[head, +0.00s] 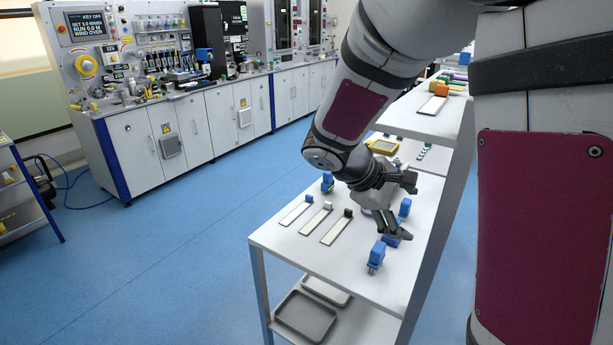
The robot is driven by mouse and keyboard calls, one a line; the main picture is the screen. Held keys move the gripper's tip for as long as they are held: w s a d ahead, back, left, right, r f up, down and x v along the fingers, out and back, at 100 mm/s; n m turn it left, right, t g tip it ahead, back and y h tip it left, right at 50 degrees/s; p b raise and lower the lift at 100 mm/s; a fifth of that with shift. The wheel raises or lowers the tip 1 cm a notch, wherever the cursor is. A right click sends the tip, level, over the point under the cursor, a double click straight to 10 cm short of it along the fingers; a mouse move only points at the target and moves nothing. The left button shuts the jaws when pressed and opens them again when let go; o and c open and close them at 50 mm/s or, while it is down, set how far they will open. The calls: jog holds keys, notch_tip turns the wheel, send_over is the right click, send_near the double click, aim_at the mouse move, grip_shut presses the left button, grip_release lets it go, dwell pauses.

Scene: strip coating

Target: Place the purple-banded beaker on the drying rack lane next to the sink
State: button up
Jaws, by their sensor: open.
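My gripper (408,208) is open, low over the right part of the white table in the head view. Its two dark fingers are spread apart, with one of several small blue items (404,207) in line with the gap between them. I cannot tell from this view whether the fingers touch it. My arm and gripper hide part of the table.
The white table (290,238) carries three pale strips (336,227) with end blocks. Another blue item (376,256) stands near its front right. Grey trays (305,315) lie on the shelf below. A yellow device (382,147) sits behind. Blue floor is clear at left.

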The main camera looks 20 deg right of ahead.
jog(key=w+f+n+t+h, duration=0.2)
jog(key=w+f+n+t, duration=0.1)
jog(key=w+f+n, duration=0.2)
jog(key=w+f+n+t+h, duration=0.2)
jog(key=w+f+n, duration=0.3)
jog(key=w, duration=0.4)
jog(key=w+f+n+t+h, duration=0.2)
jog(key=w+f+n+t, duration=0.2)
jog(key=w+n, duration=0.3)
jog(key=shift+d+f+t, duration=0.3)
jog(key=shift+f+t, duration=0.1)
jog(key=shift+w+d+f, duration=0.1)
jog(key=shift+w+d, duration=0.15)
jog(key=x, duration=1.3)
jog(key=shift+b, duration=0.35)
jog(key=c, duration=1.4)
jog(key=shift+o, duration=0.2)
